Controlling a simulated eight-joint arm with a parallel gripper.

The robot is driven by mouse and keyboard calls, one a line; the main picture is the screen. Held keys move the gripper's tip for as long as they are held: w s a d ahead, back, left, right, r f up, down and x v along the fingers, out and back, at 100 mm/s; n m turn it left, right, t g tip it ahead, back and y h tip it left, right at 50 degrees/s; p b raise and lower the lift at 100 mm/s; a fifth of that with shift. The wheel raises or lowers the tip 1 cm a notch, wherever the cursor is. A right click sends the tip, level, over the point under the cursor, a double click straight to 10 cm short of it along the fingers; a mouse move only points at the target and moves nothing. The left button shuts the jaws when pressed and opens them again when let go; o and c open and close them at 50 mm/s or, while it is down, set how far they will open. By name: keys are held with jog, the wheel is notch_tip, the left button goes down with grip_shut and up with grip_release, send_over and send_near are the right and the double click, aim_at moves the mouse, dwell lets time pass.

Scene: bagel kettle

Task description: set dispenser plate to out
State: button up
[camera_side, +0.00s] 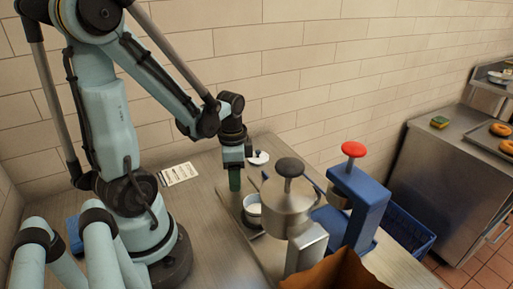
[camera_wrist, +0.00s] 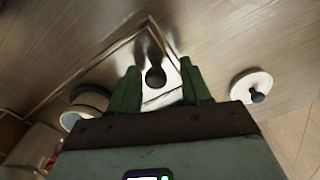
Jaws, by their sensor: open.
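My gripper (camera_side: 235,184) points down over the left end of a low metal base, beside the dispenser. In the wrist view its two green fingers (camera_wrist: 158,78) are apart. A dark round knob (camera_wrist: 155,76) on a short stem shows between them, over a pale rectangular plate (camera_wrist: 167,97); I cannot tell if the fingers touch it. The metal dispenser (camera_side: 286,213) with a dark knob on top stands right of my gripper. A white cup (camera_side: 253,213) sits between them. The dispenser plate's in or out position cannot be told clearly; the fingers hide part of it in the side view.
A white lid (camera_side: 259,157) with a dark knob lies behind my gripper. A blue press (camera_side: 362,200) with a red knob stands right of the dispenser. A brown box (camera_side: 335,273) is in front. A printed card (camera_side: 179,173) lies left, with bare counter around it.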

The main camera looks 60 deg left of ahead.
notch_tip(320, 180, up, 12)
jog(key=shift+f, duration=0.2)
dwell(0.5)
jog(key=w+d+n+t, duration=0.4)
jog(key=d+t, duration=0.3)
jog(key=d, duration=0.4)
jog(key=shift+w+d, duration=0.3)
jog(key=shift+w, duration=0.4)
